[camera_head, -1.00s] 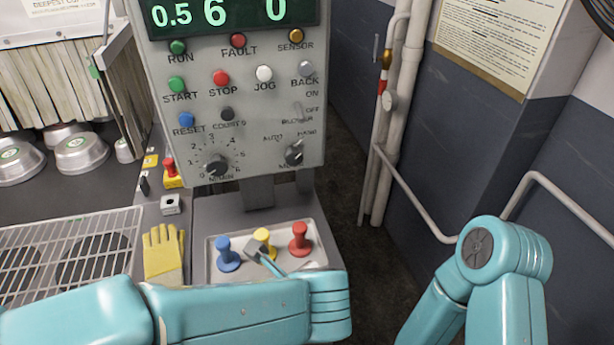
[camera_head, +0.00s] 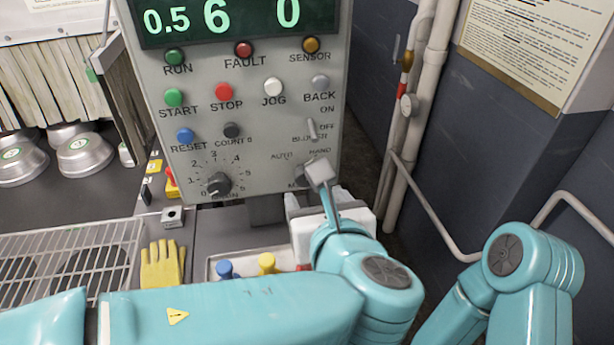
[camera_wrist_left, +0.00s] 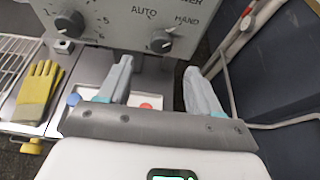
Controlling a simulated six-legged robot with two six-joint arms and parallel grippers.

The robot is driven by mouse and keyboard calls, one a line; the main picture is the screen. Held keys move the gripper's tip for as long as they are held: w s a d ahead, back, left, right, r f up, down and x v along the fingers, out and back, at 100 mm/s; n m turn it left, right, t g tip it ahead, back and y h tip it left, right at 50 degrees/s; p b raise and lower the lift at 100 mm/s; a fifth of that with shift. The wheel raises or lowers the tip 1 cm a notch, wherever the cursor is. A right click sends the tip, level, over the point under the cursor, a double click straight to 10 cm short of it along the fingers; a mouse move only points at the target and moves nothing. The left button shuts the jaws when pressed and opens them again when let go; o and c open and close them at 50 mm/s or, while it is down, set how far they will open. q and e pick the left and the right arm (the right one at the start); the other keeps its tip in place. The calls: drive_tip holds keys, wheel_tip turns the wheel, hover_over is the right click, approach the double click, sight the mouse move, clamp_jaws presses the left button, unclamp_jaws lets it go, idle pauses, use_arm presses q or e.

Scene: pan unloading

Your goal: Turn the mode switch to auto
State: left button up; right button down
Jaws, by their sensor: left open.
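The mode switch is a dark round knob (camera_wrist_left: 160,42) low on the grey control panel (camera_head: 212,108), with AUTO printed at its upper left and HAND at its upper right. Its pointer appears to lean toward HAND. My left gripper (camera_head: 318,197) is open and empty just below the panel. In the left wrist view its fingers (camera_wrist_left: 158,68) are spread, with the knob beyond them, between the tips and not touched. My right gripper is out of view.
Another dial (camera_wrist_left: 70,23) sits left of the switch, and a blower toggle (camera_head: 313,128) above it. Below are a tray with blue (camera_head: 225,268), yellow (camera_head: 267,263) and red pegs, and a yellow glove (camera_head: 162,264). Pipes (camera_head: 420,120) run along the right wall.

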sight(305, 180)
use_arm(q)
drive_tip(key=x, duration=0.9)
drive_tip(key=shift+w+f+p, duration=0.1)
drive_tip(key=shift+f+p, duration=0.05)
drive_tip(key=shift+p, duration=0.15)
drive_tip(key=shift+c, duration=0.3)
drive_tip(key=c, duration=1)
